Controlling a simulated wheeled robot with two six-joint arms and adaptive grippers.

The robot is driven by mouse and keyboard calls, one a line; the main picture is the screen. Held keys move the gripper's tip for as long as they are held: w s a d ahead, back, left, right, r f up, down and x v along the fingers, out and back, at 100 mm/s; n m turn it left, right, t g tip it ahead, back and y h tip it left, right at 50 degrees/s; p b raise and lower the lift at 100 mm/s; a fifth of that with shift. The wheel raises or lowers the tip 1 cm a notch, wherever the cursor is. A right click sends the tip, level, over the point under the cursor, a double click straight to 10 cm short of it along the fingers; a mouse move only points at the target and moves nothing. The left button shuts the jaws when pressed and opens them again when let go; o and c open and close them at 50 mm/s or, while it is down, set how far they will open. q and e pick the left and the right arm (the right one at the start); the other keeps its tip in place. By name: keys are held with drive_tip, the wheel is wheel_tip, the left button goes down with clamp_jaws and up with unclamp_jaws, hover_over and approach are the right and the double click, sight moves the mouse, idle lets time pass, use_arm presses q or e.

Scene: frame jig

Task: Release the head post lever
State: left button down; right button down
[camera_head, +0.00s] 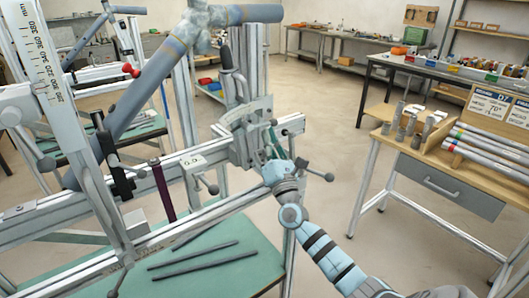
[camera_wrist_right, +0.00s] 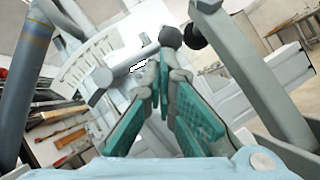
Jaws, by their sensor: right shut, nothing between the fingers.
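The frame jig carries a blue-grey bike frame tube (camera_head: 150,85). Its head post assembly (camera_head: 247,130) stands at the jig's right end, with a curved scale plate. A lever with a dark ball knob shows in the wrist view (camera_wrist_right: 171,37), just beyond my fingertips; I cannot tell if they touch it. Another ball-ended lever (camera_head: 329,177) sticks out right of my wrist. My right gripper (camera_head: 270,143) is at the head post with its teal fingers shut and empty; they also show in the wrist view (camera_wrist_right: 164,62). My left gripper is not in view.
Dark rods (camera_head: 205,262) lie on the green tabletop (camera_head: 235,279) under the jig. A wooden bench (camera_head: 423,161) with tools and tubes stands at the right. Open floor (camera_head: 325,130) lies between. A grey arm piece (camera_wrist_right: 255,75) crosses close at right in the wrist view.

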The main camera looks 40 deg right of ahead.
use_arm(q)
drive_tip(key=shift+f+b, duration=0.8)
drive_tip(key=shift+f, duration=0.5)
use_arm(e)
drive_tip(key=shift+d+r+n+t+y, duration=0.3)
drive_tip(key=shift+r+n+y, duration=0.3)
drive_tip(key=shift+n, duration=0.4)
